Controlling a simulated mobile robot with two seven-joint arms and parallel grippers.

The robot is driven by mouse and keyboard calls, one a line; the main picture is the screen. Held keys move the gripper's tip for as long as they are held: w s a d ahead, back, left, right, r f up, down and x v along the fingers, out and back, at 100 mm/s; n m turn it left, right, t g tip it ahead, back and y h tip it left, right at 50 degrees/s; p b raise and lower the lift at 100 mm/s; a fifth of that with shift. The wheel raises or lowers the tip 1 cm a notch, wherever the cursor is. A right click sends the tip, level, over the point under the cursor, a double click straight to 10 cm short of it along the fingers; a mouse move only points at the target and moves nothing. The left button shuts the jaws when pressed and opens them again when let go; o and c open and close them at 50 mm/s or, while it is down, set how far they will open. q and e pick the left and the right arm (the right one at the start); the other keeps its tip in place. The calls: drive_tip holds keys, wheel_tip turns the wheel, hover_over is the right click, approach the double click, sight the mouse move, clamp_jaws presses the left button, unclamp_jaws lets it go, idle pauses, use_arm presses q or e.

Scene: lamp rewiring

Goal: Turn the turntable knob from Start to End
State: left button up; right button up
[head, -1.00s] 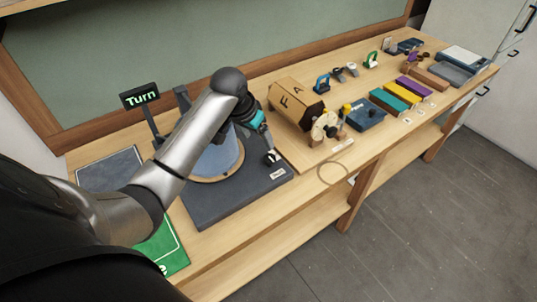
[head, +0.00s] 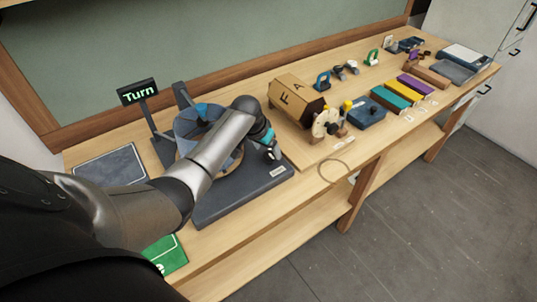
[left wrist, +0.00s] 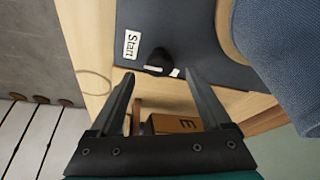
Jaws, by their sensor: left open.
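The black turntable knob (left wrist: 158,58) is on the dark base near its white "Start" label (left wrist: 131,45) in the left wrist view. Two small white marks show at its edge. The knob's "End" label is not readable in these frames. The dark turntable base (head: 225,205) carries a blue-grey lampshade (head: 186,122), partly hidden by my left arm in the head view. My left gripper (left wrist: 158,79) is open and empty. Its fingertips are just short of the knob, one to each side of it in the picture. My right gripper is not in view.
A "Turn" sign (head: 138,92) stands behind the base. A lettered wooden box (head: 290,97) is right of it. A thin ring (head: 333,171) lies near the table's front edge. Colored blocks (head: 390,98) and tools line the right side of the table.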

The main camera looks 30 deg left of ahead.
sight(270, 155)
use_arm(q)
drive_tip(key=shift+b+x, duration=0.4)
drive_tip(key=shift+x, duration=1.15)
clamp_jaws()
